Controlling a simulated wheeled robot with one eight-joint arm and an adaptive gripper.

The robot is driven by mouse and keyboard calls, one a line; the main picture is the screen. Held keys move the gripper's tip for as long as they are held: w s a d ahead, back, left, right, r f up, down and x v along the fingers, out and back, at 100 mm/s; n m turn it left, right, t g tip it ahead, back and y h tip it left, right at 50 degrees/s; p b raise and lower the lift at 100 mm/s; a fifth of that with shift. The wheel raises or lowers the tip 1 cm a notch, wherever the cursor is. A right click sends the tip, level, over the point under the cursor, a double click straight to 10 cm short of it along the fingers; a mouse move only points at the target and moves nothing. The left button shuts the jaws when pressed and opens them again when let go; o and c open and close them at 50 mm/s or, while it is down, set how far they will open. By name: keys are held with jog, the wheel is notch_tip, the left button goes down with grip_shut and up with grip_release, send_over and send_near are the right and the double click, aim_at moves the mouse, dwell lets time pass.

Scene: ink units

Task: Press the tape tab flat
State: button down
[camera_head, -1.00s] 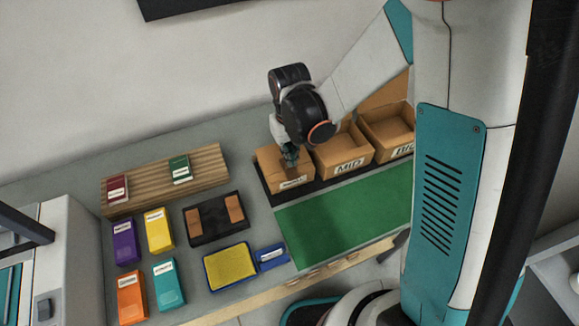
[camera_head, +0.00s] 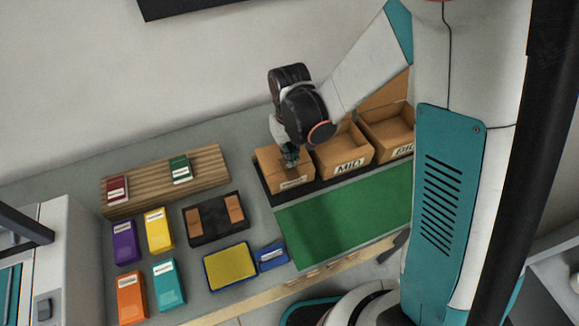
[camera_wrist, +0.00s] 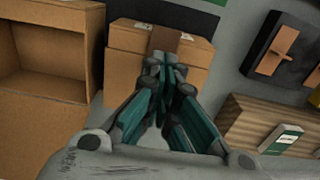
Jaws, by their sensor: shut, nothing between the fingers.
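The leftmost cardboard box (camera_head: 272,165) has its top closed, unlike the open boxes beside it. A brown tape strip (camera_wrist: 165,38) runs over its top edge in the wrist view, and the box face (camera_wrist: 128,38) shows around it. My gripper (camera_head: 290,163) is shut with nothing in it, pointing down at the top of this box. In the wrist view my fingertips (camera_wrist: 165,66) lie over the strip and hide part of it. I cannot tell whether they touch it or whether the tab lies flat.
An open box marked MID (camera_head: 348,166) and another open box (camera_head: 388,150) stand to the right. A green mat (camera_head: 345,215) lies in front. A wooden rack (camera_head: 150,184), a black tray (camera_head: 217,234), a yellow pad (camera_head: 230,266) and several coloured cartons are to the left.

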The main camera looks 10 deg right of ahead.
jog(key=shift+f+b, duration=1.45)
jog(key=shift+f, duration=0.05)
jog(key=shift+f+b, duration=0.2)
jog(key=shift+b, duration=0.1)
jog(key=shift+f, duration=0.15)
notch_tip(320, 180, up, 8)
jog(key=p, duration=0.5)
